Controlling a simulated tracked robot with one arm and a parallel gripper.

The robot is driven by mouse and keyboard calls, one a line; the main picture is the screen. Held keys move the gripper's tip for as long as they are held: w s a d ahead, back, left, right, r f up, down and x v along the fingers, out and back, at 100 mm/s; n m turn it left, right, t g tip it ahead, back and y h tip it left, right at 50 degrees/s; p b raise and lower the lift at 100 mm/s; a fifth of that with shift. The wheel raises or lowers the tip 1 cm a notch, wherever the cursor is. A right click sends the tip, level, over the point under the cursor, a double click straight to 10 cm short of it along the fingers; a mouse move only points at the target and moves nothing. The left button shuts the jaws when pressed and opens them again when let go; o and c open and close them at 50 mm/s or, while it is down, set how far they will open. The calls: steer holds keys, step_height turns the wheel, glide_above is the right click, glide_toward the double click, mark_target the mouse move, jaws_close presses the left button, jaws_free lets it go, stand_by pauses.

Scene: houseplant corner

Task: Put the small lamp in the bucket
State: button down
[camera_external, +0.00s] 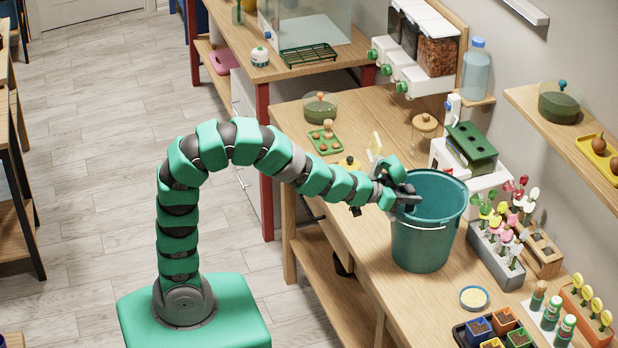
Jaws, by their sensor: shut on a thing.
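The bucket (424,246) is teal with a thin wire handle and stands upright on the wooden workbench. Its open top faces up, and its floor is hidden from this view. My gripper (408,194) is at the left side of the bucket's rim, with its fingertips over the opening. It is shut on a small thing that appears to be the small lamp. The fingers cover most of it, so its shape is hard to make out. I cannot tell whether my gripper touches the rim.
A grey planter of flowers (484,240) stands right of the bucket. A small round dish (474,298) and seedling pots (478,328) are in front. A white appliance with a green top (470,147) and a lidded jar (424,130) stand behind. The bench left of the bucket is mostly clear.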

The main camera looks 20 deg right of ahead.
steer(key=c, duration=1)
jaws_free()
steer(key=shift+a+r+p, duration=0.1)
steer(key=shift+r+p, duration=0.5)
steer(key=shift+r, duration=0.2)
steer(key=shift+v, duration=5.85)
steer(key=shift+f, duration=0.15)
